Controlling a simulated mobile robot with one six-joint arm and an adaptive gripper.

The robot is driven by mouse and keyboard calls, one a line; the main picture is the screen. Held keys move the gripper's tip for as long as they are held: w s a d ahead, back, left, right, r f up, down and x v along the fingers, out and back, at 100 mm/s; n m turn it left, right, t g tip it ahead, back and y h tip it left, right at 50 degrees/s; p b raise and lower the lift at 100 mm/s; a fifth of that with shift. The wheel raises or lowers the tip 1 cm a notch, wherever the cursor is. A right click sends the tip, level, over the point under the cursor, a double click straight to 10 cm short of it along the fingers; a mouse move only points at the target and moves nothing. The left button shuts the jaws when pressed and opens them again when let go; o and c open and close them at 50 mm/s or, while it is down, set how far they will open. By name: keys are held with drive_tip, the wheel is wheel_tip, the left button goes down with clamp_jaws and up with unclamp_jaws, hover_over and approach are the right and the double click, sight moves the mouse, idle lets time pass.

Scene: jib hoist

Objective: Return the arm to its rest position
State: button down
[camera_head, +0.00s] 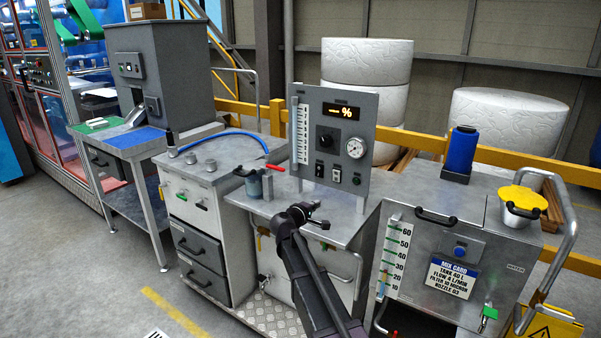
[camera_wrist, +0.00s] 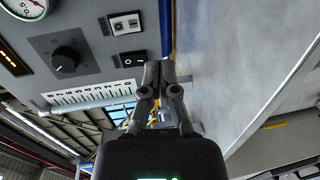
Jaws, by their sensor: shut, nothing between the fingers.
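My arm (camera_head: 312,280) rises from the bottom of the head view, and its dark end is in front of the grey bench (camera_head: 330,222) with the control panel (camera_head: 364,108). My gripper (camera_wrist: 161,68) shows in the wrist view with its two fingers together and nothing between them. In that view the control panel (camera_wrist: 95,35), with a dial, a rocker switch and a scale, fills the left side. The bench's flat grey surface (camera_wrist: 230,60) fills much of the right side.
A steel tank (camera_head: 450,265) with a yellow-lidded cup (camera_head: 522,200) and a blue cylinder (camera_head: 461,152) stands right of the bench. A small pot (camera_head: 253,185) with a red handle sits on the bench's left. A drawer cabinet (camera_head: 200,255) stands farther left. Open floor (camera_head: 100,290) lies front left.

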drive_tip(key=s+d+f+m+g, duration=0.1)
drive_tip(key=s+d, duration=0.1)
drive_tip(key=s+d+f+m+g, duration=0.1)
drive_tip(key=s+d+f, duration=0.1)
drive_tip(key=s+d+f+m+g, duration=0.1)
drive_tip(key=s+d, duration=0.1)
drive_tip(key=s, duration=0.1)
drive_tip(key=shift+d+f+m+g, duration=0.1)
drive_tip(key=shift+f+m+g, duration=0.2)
drive_tip(key=s+d+f+m+g+y, duration=0.35)
drive_tip(key=s+f, duration=0.25)
drive_tip(key=s, duration=0.4)
drive_tip(key=s+a+f+m+g+y, duration=0.1)
drive_tip(key=s+f+m+g+y, duration=0.15)
drive_tip(key=s, duration=0.65)
drive_tip(key=s+a+f+m+g+y, duration=0.1)
drive_tip(key=s+a+f+g+y, duration=0.2)
drive_tip(key=s, duration=0.6)
wheel_tip(320, 180, up, 17)
drive_tip(key=d+p, duration=0.1)
drive_tip(key=p, duration=1.6)
drive_tip(key=shift+d+y, duration=0.2)
drive_tip(key=shift+y, duration=0.2)
drive_tip(key=shift+s, duration=0.15)
